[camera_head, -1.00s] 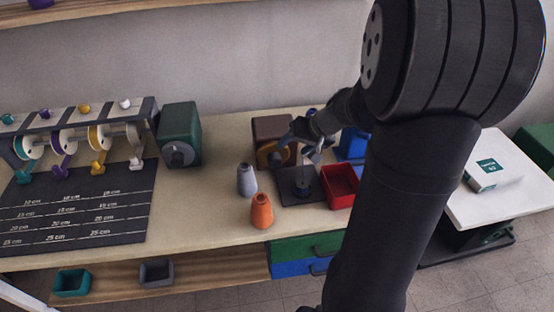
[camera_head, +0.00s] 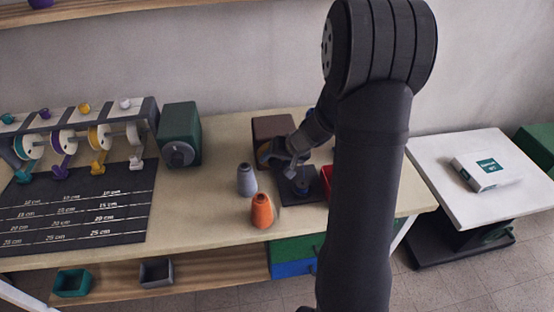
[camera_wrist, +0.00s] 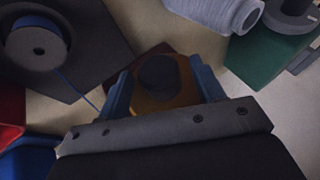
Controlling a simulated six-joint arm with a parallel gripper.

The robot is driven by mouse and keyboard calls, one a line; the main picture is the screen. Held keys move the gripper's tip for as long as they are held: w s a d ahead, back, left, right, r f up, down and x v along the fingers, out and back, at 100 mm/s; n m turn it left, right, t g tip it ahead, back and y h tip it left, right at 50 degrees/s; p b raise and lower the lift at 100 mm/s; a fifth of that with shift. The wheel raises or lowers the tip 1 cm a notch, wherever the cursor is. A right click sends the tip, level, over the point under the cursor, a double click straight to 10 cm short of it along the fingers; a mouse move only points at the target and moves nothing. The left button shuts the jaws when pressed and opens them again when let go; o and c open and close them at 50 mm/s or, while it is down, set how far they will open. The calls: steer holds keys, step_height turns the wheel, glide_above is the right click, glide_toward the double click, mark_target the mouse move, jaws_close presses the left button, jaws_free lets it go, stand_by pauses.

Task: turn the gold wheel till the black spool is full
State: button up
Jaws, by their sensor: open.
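The gold wheel (camera_head: 264,153) is on the front of a dark brown box (camera_head: 272,128); in the wrist view the wheel (camera_wrist: 178,96) has a dark round knob (camera_wrist: 158,75) in front of it. My gripper (camera_wrist: 161,80) is open, with one blue finger on each side of the knob; I cannot tell whether they touch it. In the head view my gripper (camera_head: 284,157) covers part of the wheel. The black spool (camera_wrist: 36,48) stands on a dark base, and a blue thread runs from it towards the wheel. How full it is cannot be told.
A grey cone (camera_head: 246,180) and an orange cone (camera_head: 262,212) stand left of the spool base. A green box with a dial (camera_head: 180,135) stands farther left. A red bin (camera_head: 326,178) is close on the right, partly behind my arm.

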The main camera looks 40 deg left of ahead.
steer(key=c, duration=1)
steer(key=shift+o, duration=0.2)
steer(key=g+y, duration=0.1)
steer(key=m+g+y, duration=0.1)
steer(key=y, duration=0.1)
steer(key=shift+w+d+f+g, duration=0.2)
steer(key=shift+g, duration=0.2)
steer(key=shift+f+m+g+y, duration=0.15)
steer(key=shift+m+g+y, duration=0.45)
steer(key=shift+g+y, duration=1.05)
steer(key=shift+t+y, duration=0.35)
steer(key=shift+y, duration=0.1)
steer(key=o, duration=1)
steer(key=shift+c, duration=0.2)
